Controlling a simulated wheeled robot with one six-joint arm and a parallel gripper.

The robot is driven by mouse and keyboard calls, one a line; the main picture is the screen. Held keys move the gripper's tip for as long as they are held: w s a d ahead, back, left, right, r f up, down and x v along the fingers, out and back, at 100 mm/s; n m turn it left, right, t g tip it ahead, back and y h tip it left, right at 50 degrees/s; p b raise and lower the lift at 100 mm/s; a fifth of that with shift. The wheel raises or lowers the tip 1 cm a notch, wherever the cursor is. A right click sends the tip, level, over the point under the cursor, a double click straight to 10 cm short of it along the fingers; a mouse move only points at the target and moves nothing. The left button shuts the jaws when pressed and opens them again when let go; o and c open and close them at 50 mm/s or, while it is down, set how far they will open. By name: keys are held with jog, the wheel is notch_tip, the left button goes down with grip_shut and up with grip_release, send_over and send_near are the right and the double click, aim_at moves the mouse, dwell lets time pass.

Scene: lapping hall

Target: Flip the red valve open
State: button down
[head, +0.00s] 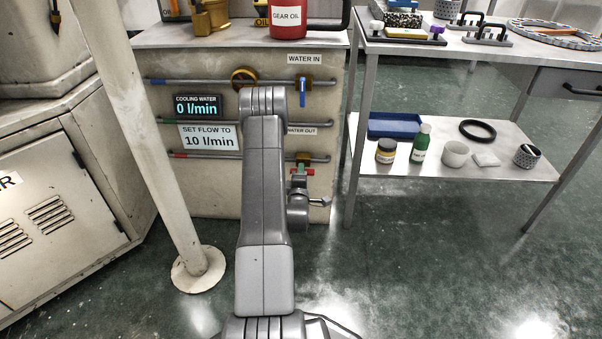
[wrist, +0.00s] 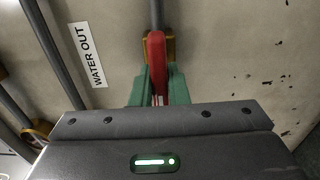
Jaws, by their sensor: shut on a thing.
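The red valve handle (wrist: 157,50) stands out from its brass body (wrist: 171,48) in the wrist view. My gripper (wrist: 158,90) is shut on it, with one green finger pad on each side of the red handle. The handle's lower part is hidden between the pads and behind the gripper body. In the head view a small bit of the red valve (head: 310,171) shows beside my gripper (head: 300,174), below the lowest pipe at the right of the panel. The handle's exact angle to the pipe is hard to tell.
The cooling water display (head: 197,106) reads 0 l/min; a sign (head: 209,138) says to set flow to 10 l/min. A blue-handled valve (head: 302,88) sits above, by WATER IN. A steel shelf table (head: 463,150) stands right; a pale post (head: 150,150) stands left.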

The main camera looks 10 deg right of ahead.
jog(key=c, duration=1.4)
grip_release()
jog(key=shift+c, duration=0.2)
jog(key=p+v, duration=0.3)
jog(key=v, duration=1.1)
jog(key=shift+w, duration=0.15)
jog(key=b+x, duration=0.3)
jog(key=x, duration=1)
jog(key=shift+w+d, duration=0.2)
jog(key=shift+w, duration=0.2)
jog(key=shift+s+a, duration=0.1)
jog(key=shift+s, duration=0.1)
